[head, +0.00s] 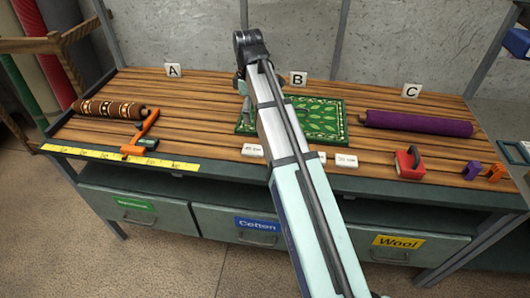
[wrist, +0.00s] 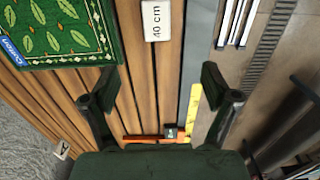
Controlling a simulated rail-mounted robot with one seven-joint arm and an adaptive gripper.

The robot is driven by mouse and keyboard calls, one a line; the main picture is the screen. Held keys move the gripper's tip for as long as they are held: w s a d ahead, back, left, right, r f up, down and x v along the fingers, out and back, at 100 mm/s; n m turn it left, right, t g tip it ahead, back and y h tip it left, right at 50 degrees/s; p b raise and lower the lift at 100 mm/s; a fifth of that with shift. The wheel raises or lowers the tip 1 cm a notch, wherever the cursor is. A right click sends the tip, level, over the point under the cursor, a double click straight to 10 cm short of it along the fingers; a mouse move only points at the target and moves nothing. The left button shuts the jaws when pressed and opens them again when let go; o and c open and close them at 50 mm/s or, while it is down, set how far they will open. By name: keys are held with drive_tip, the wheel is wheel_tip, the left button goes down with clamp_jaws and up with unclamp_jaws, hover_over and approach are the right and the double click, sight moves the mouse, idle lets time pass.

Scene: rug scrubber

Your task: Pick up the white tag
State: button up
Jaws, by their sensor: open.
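A white tag (wrist: 158,20) marked "40 cm" lies flat on the wooden slats at the top of the wrist view, near the table's front edge. In the head view, several small white tags lie along the front of the table: a left one (head: 252,151), one partly hidden by my arm (head: 318,156), and a right one (head: 346,160). Upright white cards A (head: 173,70), B (head: 298,78) and C (head: 412,90) stand at the back. My gripper (wrist: 155,88) is open and empty above the slats, apart from the tag. My arm mostly hides it in the head view.
A green leaf-patterned rug (wrist: 55,32) lies beside the tag. An orange-handled tool (head: 142,135) and a brown rolled rug (head: 110,109) are at the left. A yellow ruler (head: 110,156) runs along the front edge. A purple roll (head: 420,123) and red item (head: 409,161) are at the right.

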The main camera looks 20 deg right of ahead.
drive_tip(key=p, duration=0.3)
hover_over(254, 149)
wheel_tip(254, 149, down, 12)
drive_tip(key=shift+s+a+r, duration=0.1)
drive_tip(key=shift+s+a, duration=0.05)
drive_tip(key=shift+d+f+p, duration=0.2)
drive_tip(key=shift+f+p, duration=0.8)
drive_tip(key=shift+f, duration=1.6)
drive_tip(key=c, duration=1)
